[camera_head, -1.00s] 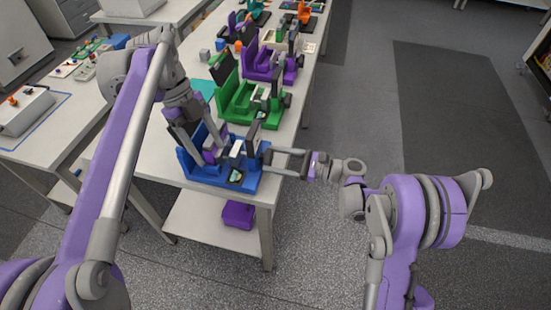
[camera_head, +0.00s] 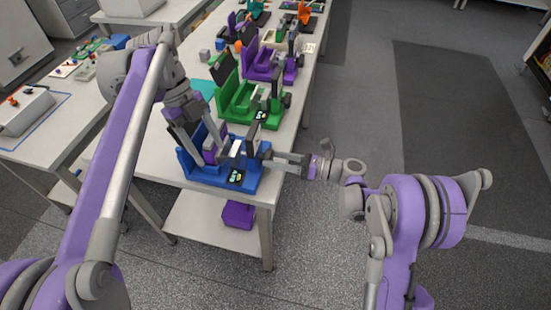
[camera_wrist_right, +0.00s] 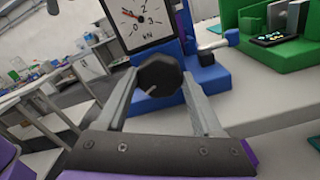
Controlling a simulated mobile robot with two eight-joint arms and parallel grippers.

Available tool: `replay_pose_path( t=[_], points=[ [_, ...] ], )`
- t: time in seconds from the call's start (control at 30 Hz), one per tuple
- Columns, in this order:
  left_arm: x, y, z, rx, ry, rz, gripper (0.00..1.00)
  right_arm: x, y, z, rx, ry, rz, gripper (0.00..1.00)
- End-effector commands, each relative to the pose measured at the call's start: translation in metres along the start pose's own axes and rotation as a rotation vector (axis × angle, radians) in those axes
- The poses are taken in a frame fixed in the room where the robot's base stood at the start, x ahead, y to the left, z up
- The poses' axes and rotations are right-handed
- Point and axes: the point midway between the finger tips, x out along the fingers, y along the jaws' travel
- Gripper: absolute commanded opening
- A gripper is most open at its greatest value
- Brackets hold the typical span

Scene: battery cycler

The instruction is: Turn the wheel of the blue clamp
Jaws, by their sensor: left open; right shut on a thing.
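The blue clamp (camera_head: 190,173) stands at the near end of the long table. Its black wheel (camera_wrist_right: 160,76) shows in the right wrist view, below a white dial gauge (camera_wrist_right: 140,22) with a red needle and the letters kN. My right gripper (camera_head: 272,157) reaches in from the clamp's right side. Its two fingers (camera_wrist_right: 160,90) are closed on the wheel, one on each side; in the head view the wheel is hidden. A small lit display (camera_head: 236,177) sits at the clamp's front.
A green clamp (camera_head: 235,105) and a purple clamp (camera_head: 262,62) stand in a row behind the blue one. A purple box (camera_head: 238,214) lies on the shelf below. The floor (camera_head: 330,240) right of the table is clear.

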Motion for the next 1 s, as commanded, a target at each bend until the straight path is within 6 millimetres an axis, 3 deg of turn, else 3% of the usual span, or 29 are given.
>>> replay_pose_path(
  t=[0.47,0.5,0.63,1.0],
  points=[
    [0.0001,0.0,0.0,0.0,0.0,0.0,0.65,-0.0003,-0.0001,-0.0002,0.013,0.0,-0.001,0.13],
    [0.0001,0.0,0.0,0.0,0.0,0.0,0.65,-0.0003,-0.0001,-0.0002,0.013,0.0,-0.001,0.72],
    [0.0,0.0,0.0,0.0,0.0,0.0,0.65,-0.0002,-0.0001,-0.0001,0.013,0.0,-0.001,0.95],
    [0.0,0.0,0.0,0.0,0.0,0.0,0.65,-0.0039,-0.0005,0.0002,0.013,-0.001,-0.002,0.98]
  ],
)
